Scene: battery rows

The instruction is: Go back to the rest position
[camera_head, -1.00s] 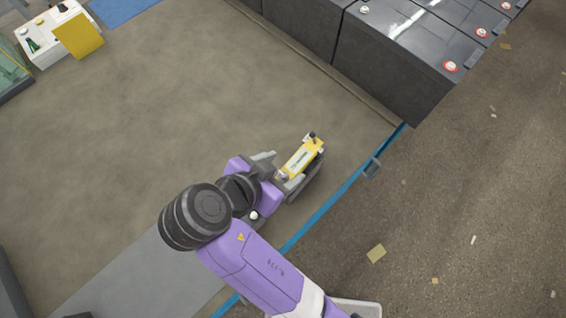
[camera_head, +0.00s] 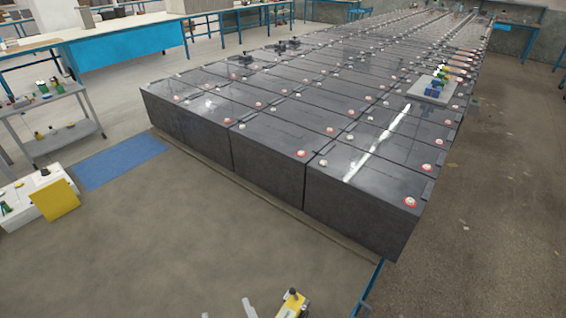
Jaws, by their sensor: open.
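Only the top of my gripper (camera_head: 248,308) shows, at the bottom edge of the head view. A grey finger-like part rises there, with a small grey tip to its left. A yellow part with a dark knob (camera_head: 291,304) shows just right of it; I cannot tell whether it is part of my arm or a separate thing. The gripper is open. The rest of my arm is below the picture. The gripper appears over the bare floor (camera_head: 190,235), apart from the battery rows (camera_head: 265,165).
The dark batteries fill the centre and right, with a grey tray (camera_head: 429,95) of small items on top. A grey shelf cart (camera_head: 66,143), a white table (camera_head: 22,212) with a yellow panel and a blue mat (camera_head: 119,160) stand left. Brown floor (camera_head: 480,240) is open at right.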

